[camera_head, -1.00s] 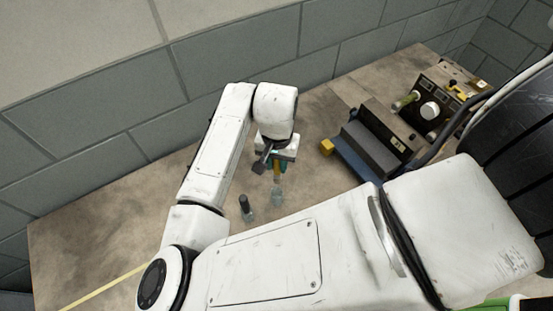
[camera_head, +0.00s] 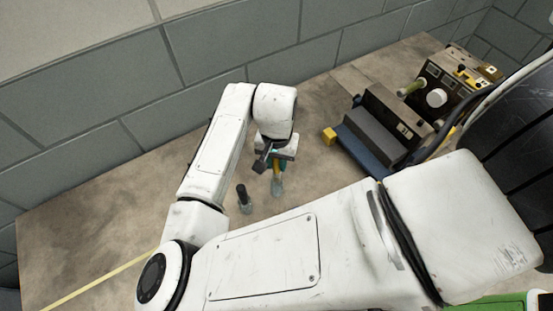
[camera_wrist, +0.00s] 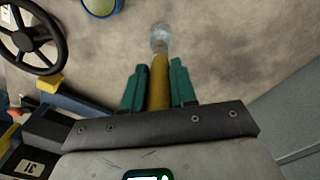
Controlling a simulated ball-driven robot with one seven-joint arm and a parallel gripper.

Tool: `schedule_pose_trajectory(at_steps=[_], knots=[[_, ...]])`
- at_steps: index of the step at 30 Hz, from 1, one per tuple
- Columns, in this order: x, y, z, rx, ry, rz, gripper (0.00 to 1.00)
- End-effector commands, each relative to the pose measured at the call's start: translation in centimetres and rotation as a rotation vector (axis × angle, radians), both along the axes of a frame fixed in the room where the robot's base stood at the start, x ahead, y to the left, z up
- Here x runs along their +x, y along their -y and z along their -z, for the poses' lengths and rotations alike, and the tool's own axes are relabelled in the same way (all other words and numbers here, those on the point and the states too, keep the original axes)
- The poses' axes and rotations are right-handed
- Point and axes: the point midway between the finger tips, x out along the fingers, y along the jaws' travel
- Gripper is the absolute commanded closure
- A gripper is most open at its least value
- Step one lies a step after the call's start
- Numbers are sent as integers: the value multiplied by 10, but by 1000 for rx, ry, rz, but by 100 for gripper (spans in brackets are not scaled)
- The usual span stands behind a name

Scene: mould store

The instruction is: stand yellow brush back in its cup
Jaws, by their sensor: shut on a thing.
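The yellow brush (camera_wrist: 159,82) is between the teal fingers of my gripper (camera_wrist: 159,88), which is shut on it. In the head view the brush (camera_head: 276,171) points down from my gripper (camera_head: 275,158), roughly upright.
A second clear cup (camera_head: 245,208) with a dark-handled brush (camera_head: 241,190) stands close by on the left. A machine with a blue base (camera_head: 364,150) and yellow corner (camera_head: 329,136) is to the right. A block wall (camera_head: 250,45) runs behind. The left bench top is clear.

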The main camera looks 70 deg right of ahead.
Motion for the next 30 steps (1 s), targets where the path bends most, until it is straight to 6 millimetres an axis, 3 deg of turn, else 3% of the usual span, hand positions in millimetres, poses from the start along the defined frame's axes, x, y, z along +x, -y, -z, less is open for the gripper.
schedule_pose_trajectory(at_steps=[18, 30], knots=[[0, 0, 47, 0, 0, -1, 100], [0, 0, 55, -1, 1, 0, 100]])
